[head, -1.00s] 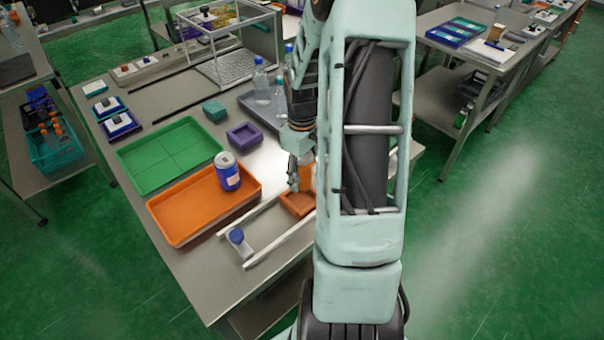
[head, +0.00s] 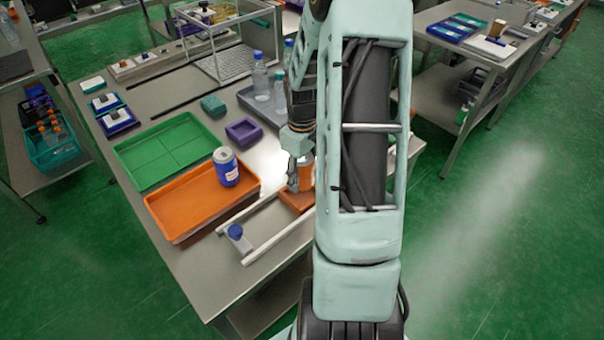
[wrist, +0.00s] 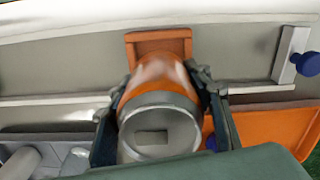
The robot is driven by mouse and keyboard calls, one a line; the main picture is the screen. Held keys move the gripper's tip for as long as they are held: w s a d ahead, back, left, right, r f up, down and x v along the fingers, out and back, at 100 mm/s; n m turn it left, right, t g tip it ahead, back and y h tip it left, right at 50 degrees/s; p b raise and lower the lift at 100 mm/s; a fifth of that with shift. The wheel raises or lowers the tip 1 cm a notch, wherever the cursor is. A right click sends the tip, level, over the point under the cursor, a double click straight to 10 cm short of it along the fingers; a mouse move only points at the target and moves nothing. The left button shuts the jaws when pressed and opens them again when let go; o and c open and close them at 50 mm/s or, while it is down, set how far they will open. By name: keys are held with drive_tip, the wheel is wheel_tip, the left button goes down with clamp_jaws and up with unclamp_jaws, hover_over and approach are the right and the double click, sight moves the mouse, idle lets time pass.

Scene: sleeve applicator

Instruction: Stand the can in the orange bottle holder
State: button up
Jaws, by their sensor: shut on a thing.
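An orange can with a silver end (wrist: 158,128) is between the two dark fingers of my gripper (wrist: 161,92), which is shut on it. In the head view the can (head: 306,174) is partly hidden behind my arm. The small square orange bottle holder (head: 293,199) lies on the bench just below and beside the gripper. In the wrist view the holder (wrist: 160,38) shows beyond the can, partly covered by it. I cannot tell whether the can touches the holder.
A blue can (head: 226,168) stands in the orange tray (head: 185,208), left of the holder. A white rail frame (head: 262,245) with a blue-knobbed block (head: 238,238) lies in front. A green tray (head: 150,165), purple holder (head: 243,131) and clear bottles (head: 261,82) stand farther back.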

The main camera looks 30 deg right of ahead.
sight(302, 163)
drive_tip(key=shift+f+b, duration=1.55)
drive_tip(key=shift+f, duration=0.7)
drive_tip(key=o, duration=1.6)
drive_tip(key=shift+r, duration=0.1)
drive_tip(key=shift+c, duration=0.2)
drive_tip(key=shift+o, duration=0.3)
drive_tip(key=o, duration=0.4)
drive_tip(key=shift+r+p, duration=3.45)
drive_tip(key=shift+r, duration=1.05)
